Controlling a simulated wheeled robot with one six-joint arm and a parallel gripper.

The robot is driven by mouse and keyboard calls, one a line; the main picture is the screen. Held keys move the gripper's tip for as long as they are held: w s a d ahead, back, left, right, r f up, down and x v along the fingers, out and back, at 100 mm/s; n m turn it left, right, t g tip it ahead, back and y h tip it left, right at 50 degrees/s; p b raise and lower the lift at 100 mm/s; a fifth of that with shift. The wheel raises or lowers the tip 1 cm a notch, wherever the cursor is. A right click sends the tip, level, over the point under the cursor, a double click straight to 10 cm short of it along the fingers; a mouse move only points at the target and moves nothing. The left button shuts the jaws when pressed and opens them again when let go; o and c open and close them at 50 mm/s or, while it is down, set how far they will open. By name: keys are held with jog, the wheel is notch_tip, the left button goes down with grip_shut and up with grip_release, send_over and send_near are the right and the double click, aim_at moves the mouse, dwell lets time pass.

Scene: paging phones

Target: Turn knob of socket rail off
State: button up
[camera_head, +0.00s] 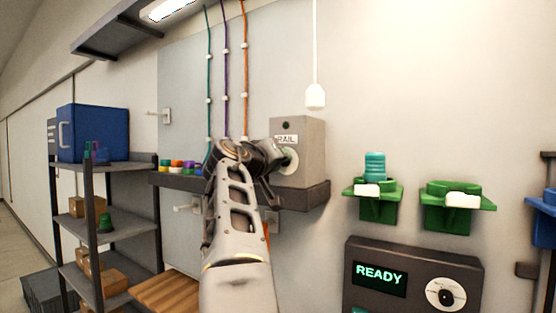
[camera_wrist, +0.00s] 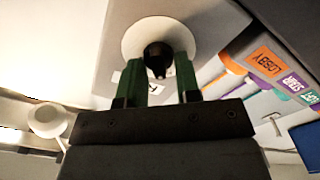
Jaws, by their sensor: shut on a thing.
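The socket rail box (camera_head: 302,150) is a grey box labelled RAIL on a dark shelf against the wall. A small dark green dot shows above its label. Its knob is black on a round white dial (camera_head: 289,160), partly hidden by my gripper in the head view. In the wrist view the black knob (camera_wrist: 158,57) sits in front of the white dial (camera_wrist: 135,35). My gripper (camera_wrist: 158,72) has its two green fingers on either side of the knob, shut on it. The head view shows my gripper (camera_head: 275,160) reaching the box's front from the left.
Coloured plugs (camera_head: 183,167) stand on the shelf left of my arm, below three wall cables. Green wall holders (camera_head: 380,205) and a READY panel (camera_head: 412,278) are at right. A white pull cord (camera_head: 315,95) hangs above the box. A grey rack (camera_head: 110,225) stands left.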

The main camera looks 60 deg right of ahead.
jog(key=shift+r+n, duration=0.1)
jog(key=shift+n, duration=0.6)
jog(key=o, duration=0.8)
jog(key=shift+a+b, duration=2.2)
jog(key=shift+a, duration=4.65)
jog(key=shift+w, duration=0.1)
